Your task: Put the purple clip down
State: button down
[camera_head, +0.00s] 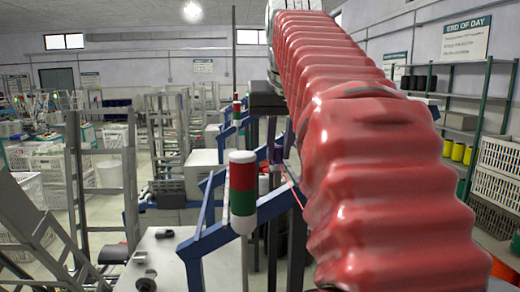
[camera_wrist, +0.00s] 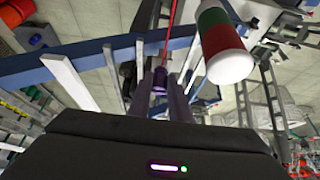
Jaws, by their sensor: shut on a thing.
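The purple clip (camera_wrist: 159,80) shows in the wrist view between the two grey fingers of my gripper (camera_wrist: 167,98). My gripper is shut on it and holds it up off any surface that I can make out. A thin red thread (camera_wrist: 170,28) runs from near the clip to the top of the wrist view. In the head view my red-sleeved arm hides much of the area around my gripper, and a small purple patch shows left of the sleeve, with a red line by it.
A red, green and white cylinder (camera_head: 243,185) stands close left of my arm, by blue beams (camera_head: 272,207). A pale table (camera_head: 160,255) with small metal parts lies at lower left. Grey ladder-like frames (camera_head: 103,190) stand further left. Shelves (camera_head: 455,110) and crates (camera_head: 497,170) are at right.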

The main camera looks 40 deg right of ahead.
jog(key=shift+f, duration=0.25)
jog(key=c, duration=1.6)
grip_release()
jog(key=shift+f, duration=0.1)
jog(key=shift+c, duration=0.2)
jog(key=v, duration=1.2)
